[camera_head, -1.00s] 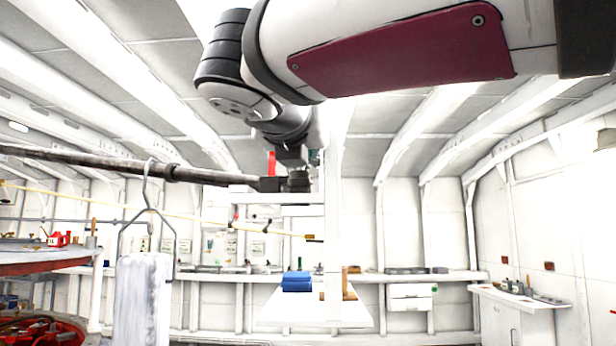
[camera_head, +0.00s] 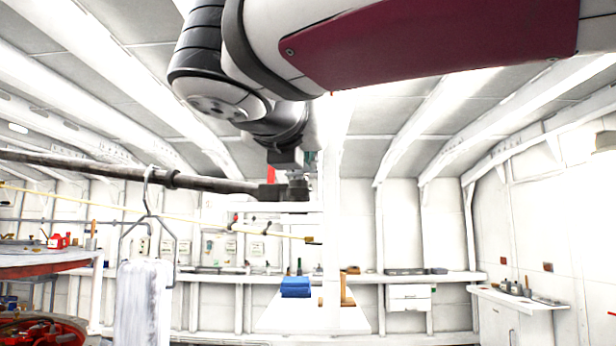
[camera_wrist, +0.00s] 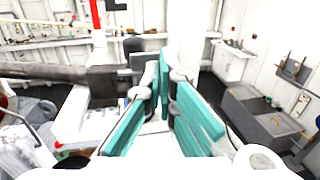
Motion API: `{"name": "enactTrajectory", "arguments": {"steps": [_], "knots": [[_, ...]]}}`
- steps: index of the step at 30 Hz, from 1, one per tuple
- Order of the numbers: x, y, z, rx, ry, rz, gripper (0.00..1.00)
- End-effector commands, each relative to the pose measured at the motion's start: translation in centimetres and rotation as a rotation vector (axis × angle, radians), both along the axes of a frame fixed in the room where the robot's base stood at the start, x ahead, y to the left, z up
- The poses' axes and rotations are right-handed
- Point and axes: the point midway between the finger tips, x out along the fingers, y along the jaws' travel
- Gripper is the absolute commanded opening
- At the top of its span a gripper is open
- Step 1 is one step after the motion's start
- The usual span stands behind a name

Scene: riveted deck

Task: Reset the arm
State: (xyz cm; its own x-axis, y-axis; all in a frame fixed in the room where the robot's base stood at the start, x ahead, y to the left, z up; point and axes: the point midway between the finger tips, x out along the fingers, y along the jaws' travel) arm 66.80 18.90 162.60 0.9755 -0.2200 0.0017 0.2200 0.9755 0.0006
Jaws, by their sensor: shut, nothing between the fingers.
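My arm crosses the top of the head view, its dark-red panel at the upper right, and its wrist hangs down near the middle. My gripper (camera_wrist: 170,78) shows in the wrist view with teal-padded fingers, shut with nothing between them. In the head view the gripper is mostly hidden behind the wrist and a dark fitting. A dark horizontal pole (camera_head: 130,172) ends at that fitting, close to the wrist; it also shows in the wrist view (camera_wrist: 55,73), left of the fingers. I cannot tell whether they touch.
A round red-rimmed table (camera_head: 40,264) stands left, a wall shelf (camera_head: 515,301) right. A white post (camera_head: 332,230) stands mid-view.

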Motion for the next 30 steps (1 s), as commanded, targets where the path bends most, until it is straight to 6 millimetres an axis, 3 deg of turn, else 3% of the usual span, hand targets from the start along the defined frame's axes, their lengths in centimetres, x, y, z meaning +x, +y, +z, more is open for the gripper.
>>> {"name": "enactTrajectory", "arguments": {"steps": [9, 20, 23, 25, 30], "knots": [[-3.6, 1.1, 0.0, 0.000, 0.000, 0.008, 0.00], [-4.1, 1.2, 0.0, -0.001, 0.000, 0.009, 0.00], [-3.7, -0.4, -1.9, 0.081, 0.032, -0.019, 0.00], [-3.5, -2.5, -4.4, 0.200, 0.071, -0.058, 0.00], [-4.3, -9.3, -13.5, 0.645, 0.170, -0.246, 0.00]]}}
